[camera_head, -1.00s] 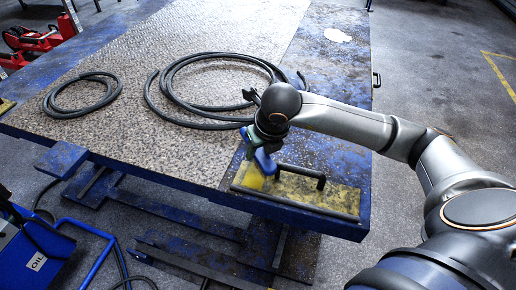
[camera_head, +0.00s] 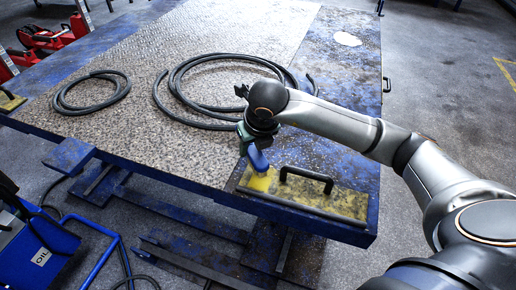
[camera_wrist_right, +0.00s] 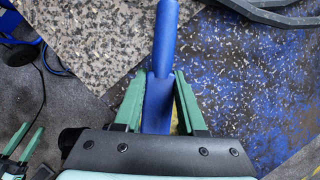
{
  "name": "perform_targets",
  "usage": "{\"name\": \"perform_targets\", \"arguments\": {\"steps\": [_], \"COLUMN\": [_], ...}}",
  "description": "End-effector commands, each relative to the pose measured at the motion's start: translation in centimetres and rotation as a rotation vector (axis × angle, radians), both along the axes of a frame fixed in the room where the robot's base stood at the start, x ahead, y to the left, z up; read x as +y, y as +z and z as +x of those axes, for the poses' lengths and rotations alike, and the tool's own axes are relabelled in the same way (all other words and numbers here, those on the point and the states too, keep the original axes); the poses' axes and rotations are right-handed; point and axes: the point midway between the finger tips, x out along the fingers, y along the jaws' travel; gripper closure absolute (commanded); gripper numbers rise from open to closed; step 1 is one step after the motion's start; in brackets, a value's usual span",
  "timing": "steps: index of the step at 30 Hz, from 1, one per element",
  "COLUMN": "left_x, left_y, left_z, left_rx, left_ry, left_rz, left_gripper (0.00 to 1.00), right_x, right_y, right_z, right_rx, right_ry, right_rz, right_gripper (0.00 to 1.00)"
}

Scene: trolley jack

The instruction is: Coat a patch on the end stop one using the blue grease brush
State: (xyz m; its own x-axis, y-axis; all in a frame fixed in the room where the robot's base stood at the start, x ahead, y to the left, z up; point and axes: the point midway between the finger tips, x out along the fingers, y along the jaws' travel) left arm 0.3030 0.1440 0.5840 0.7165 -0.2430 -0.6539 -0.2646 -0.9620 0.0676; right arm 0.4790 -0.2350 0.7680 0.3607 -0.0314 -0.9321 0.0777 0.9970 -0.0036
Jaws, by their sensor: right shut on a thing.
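The blue grease brush (camera_head: 257,159) is in my right gripper (camera_head: 247,133), which is shut on it. The right wrist view shows the brush's blue handle (camera_wrist_right: 164,60) between the green fingers (camera_wrist_right: 159,100). In the head view the brush hangs tilted over the left end of a worn yellow plate with a black handle (camera_head: 335,198), apparently the end stop, at the near right corner of the blue platform. Contact between brush tip and plate cannot be told. Two green fingers of my left gripper (camera_wrist_right: 27,142) stand apart at the lower left of the right wrist view.
Coiled black hoses (camera_head: 185,90) and a smaller coil (camera_head: 92,92) lie on the platform's tread plate. Another yellow plate (camera_head: 8,101) is at the far left. A blue oil cart (camera_head: 40,250) stands at lower left. Red jacks (camera_head: 50,40) are at the back left.

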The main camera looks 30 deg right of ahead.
Motion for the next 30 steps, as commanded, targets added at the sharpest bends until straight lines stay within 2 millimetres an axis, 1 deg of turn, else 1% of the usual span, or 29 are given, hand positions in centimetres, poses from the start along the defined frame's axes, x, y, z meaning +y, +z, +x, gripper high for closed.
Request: {"name": "perform_targets", "arguments": {"steps": [5, 12, 18, 30], "left_x": [0.0, 0.0, 0.0, 0.0], "left_y": [-0.2, -0.5, -0.7, -0.6], "left_z": [0.0, 0.0, 0.0, 0.0], "left_rx": [0.0, 0.001, 0.0, 0.001], "left_ry": [0.0, 0.0, 0.0, 0.0], "left_rz": [0.0, 0.0, 0.0, 0.0], "left_gripper": [0.5, 0.5, 0.5, 0.5], "right_x": [-0.3, -1.7, -2.5, -2.8], "right_y": [0.2, 0.2, 0.4, 0.6], "right_z": [-0.3, -2.0, -3.0, -3.1], "right_rx": [-0.001, -0.002, -0.001, 0.002], "right_ry": [0.0, 0.0, -0.001, -0.003], "right_rz": [0.002, 0.002, 0.001, -0.006], "right_gripper": [1.0, 1.0, 1.0, 1.0]}}
